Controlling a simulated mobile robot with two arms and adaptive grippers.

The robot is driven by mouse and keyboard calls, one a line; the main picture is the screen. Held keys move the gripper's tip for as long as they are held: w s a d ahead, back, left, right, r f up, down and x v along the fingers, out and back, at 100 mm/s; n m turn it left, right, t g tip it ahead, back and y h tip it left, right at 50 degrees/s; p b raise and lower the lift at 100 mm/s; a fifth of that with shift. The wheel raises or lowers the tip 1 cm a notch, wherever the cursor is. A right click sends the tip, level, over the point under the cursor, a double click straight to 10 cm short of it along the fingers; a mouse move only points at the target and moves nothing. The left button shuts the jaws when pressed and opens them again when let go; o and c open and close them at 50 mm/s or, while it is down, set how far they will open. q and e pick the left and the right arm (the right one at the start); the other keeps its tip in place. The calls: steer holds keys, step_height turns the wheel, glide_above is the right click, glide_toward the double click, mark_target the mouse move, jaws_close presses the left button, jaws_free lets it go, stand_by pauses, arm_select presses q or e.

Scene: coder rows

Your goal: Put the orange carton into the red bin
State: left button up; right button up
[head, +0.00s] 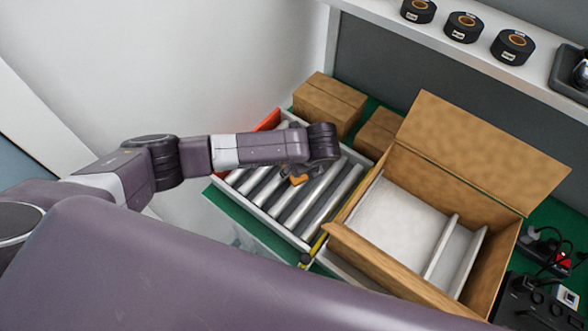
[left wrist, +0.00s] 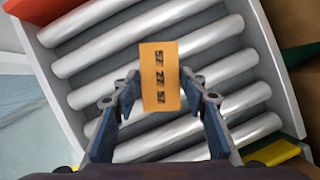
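The orange carton (left wrist: 160,62) shows in the left wrist view, its face with dark print turned to the camera. It lies over the metal rollers; in the head view only a small orange part (head: 298,180) shows below my left wrist. My left gripper (left wrist: 160,80) has its blue fingers drawn in against both sides of the carton. In the head view that gripper (head: 297,172) is mostly hidden by its own arm. A red-orange panel (head: 268,121) stands at the roller tray's far left edge; I cannot tell whether it is the red bin. My right gripper is not in view.
The roller tray (head: 247,208) has pale raised sides. An open cardboard box (head: 488,262) with a divider stands to its right, and closed brown boxes (head: 329,101) stand behind it. A shelf with black tape rolls (head: 465,26) runs above. Cables and plugs lie at the right.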

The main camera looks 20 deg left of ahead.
arm_select(q)
steer(key=c, duration=0.3)
steer(key=shift+c, duration=0.6)
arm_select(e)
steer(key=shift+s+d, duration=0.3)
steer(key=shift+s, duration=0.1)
arm_select(q)
step_height(320, 180, up, 20)
steer(key=shift+b, duration=0.35)
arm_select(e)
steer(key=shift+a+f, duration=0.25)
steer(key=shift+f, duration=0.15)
arm_select(q)
steer(key=shift+s, duration=0.1)
